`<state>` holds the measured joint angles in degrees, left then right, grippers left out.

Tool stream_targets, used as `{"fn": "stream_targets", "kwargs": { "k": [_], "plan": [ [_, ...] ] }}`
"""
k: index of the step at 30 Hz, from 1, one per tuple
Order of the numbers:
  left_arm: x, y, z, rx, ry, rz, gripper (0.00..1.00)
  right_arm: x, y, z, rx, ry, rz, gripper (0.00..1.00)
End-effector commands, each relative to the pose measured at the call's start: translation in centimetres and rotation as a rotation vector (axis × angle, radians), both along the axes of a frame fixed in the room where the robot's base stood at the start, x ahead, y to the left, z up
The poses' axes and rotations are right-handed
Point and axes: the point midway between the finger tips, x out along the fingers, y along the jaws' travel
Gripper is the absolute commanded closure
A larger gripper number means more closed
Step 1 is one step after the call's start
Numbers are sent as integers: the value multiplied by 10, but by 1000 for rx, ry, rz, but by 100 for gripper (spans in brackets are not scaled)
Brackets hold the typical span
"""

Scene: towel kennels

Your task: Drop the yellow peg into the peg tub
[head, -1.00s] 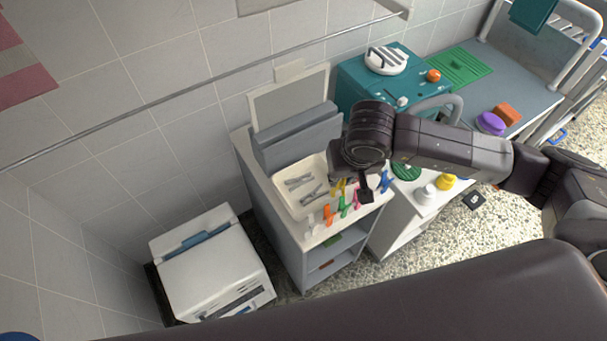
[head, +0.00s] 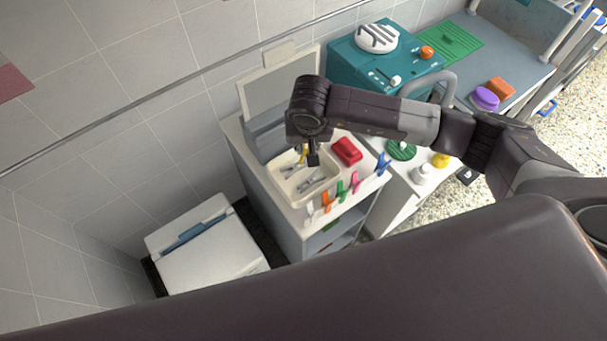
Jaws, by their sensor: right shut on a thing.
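The peg tub (head: 295,203) is a shallow cream tray on the grey cabinet's top, with grey pegs (head: 312,184) lying in it. My right gripper (head: 308,160) is over the back part of the tub, pointing down. It is shut on the yellow peg (head: 303,155), which shows as a small yellow piece beside the dark fingers. The gripper hides part of the peg and the tub's back rim. I cannot tell the exact height of the peg above the tub. My left gripper is not in view.
Along the cabinet's front edge are white, orange (head: 326,201), green (head: 340,191), pink (head: 354,182) and blue (head: 383,163) pegs. A red object (head: 346,150) lies right of the tub. A grey upright panel (head: 280,88) stands behind. A white bin (head: 205,245) is at lower left.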

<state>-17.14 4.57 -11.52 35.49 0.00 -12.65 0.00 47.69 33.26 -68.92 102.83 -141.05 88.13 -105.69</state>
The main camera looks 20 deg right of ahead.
Motion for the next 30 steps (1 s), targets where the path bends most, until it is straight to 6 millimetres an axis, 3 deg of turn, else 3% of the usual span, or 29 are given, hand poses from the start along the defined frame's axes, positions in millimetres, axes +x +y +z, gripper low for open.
{"fn": "stream_targets", "kwargs": {
  "k": [10, 11, 16, 25, 30],
  "plan": [
    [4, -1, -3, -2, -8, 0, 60, 0, 0, -8, -1, -1, 1, 99],
    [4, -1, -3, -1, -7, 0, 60, 0, 0, -8, -1, -1, 1, 84],
    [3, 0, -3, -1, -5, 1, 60, 0, 0, -8, -1, -1, 1, 65],
    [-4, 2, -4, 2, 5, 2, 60, 0, 0, -7, -1, -1, 1, 65],
    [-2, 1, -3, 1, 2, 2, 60, -4, 1, 10, 0, -4, 3, 65]
  ]
}}
